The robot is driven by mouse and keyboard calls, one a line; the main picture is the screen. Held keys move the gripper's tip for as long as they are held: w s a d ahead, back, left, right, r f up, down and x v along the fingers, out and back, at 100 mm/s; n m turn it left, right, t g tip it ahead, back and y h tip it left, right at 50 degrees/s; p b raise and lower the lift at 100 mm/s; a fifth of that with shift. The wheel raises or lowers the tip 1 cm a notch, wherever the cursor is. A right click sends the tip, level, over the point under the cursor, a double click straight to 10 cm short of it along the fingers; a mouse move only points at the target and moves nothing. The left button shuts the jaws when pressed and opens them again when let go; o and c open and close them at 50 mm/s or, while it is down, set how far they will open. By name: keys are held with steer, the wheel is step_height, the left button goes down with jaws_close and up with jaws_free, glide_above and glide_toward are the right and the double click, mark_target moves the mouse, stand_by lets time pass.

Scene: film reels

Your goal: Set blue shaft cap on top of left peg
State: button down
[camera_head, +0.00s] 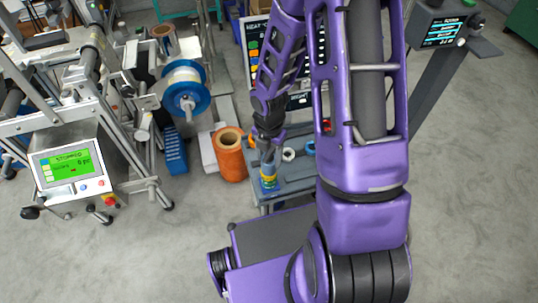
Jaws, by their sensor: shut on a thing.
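My purple arm reaches down to a grey work table (296,183). My gripper (268,163) is small in the picture, at the table's left end. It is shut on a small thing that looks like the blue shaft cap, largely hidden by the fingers. The peg itself cannot be made out. I cannot tell whether the held thing touches it.
A machine with a green screen (68,166) and a blue reel (186,92) is farther left.

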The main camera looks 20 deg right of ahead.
steer(key=shift+f, duration=0.2)
steer(key=shift+c, duration=0.5)
jaws_free()
step_height(320, 180, up, 18)
steer(key=p, duration=0.6)
steer(key=shift+f, duration=0.25)
